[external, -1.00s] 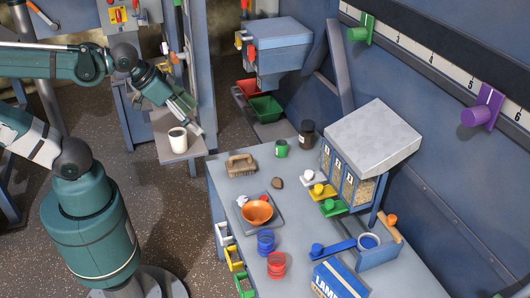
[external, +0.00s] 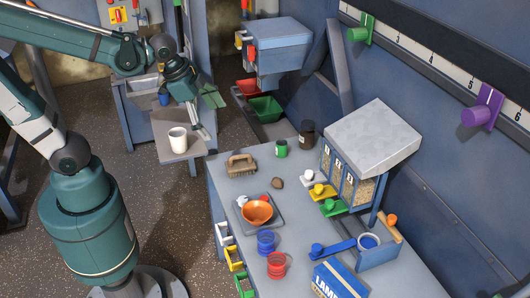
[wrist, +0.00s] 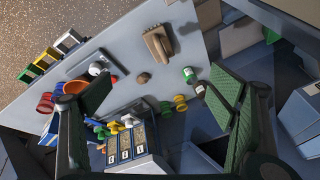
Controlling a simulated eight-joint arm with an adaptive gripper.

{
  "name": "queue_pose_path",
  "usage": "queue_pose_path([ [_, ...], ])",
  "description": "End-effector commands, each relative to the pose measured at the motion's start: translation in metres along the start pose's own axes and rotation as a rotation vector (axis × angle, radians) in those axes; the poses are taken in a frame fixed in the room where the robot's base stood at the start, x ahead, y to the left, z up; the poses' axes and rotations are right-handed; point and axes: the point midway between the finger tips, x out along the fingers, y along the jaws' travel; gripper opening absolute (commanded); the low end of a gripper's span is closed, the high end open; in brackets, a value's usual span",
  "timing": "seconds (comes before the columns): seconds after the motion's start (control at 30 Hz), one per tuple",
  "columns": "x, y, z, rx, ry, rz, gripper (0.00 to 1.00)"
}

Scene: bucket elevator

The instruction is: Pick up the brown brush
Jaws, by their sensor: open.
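The brown brush (external: 241,164) lies on the back left part of the blue-grey table. It also shows in the wrist view (wrist: 157,47), near the top middle, with its handle and bristle block visible. My gripper (external: 205,120) is in the air behind and to the left of the brush, above and beside the white cup on the small shelf. In the wrist view my gripper (wrist: 155,100) has its two green-padded fingers spread wide apart, with nothing between them held. The brush is apart from both fingers.
A white cup (external: 178,139) stands on the small shelf near my gripper. A green can (external: 281,148), a dark jar (external: 307,133) and a brown stone (external: 277,183) are near the brush. An orange bowl (external: 257,211) sits on a grey tray. A dispenser (external: 371,141) stands to the right.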

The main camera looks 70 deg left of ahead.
Motion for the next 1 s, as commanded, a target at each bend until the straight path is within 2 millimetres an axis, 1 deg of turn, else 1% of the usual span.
queue_pose_path([
  [0.03, 0.003, -0.003, -0.004, 0.030, -0.009, 0.006, 0.83],
  [0.4, 0.035, -0.011, -0.018, 0.285, -0.083, 0.067, 0.83],
  [0.67, 0.060, -0.016, -0.024, 0.463, -0.126, 0.121, 0.83],
  [1.0, 0.096, -0.019, -0.029, 0.695, -0.169, 0.206, 0.83],
])
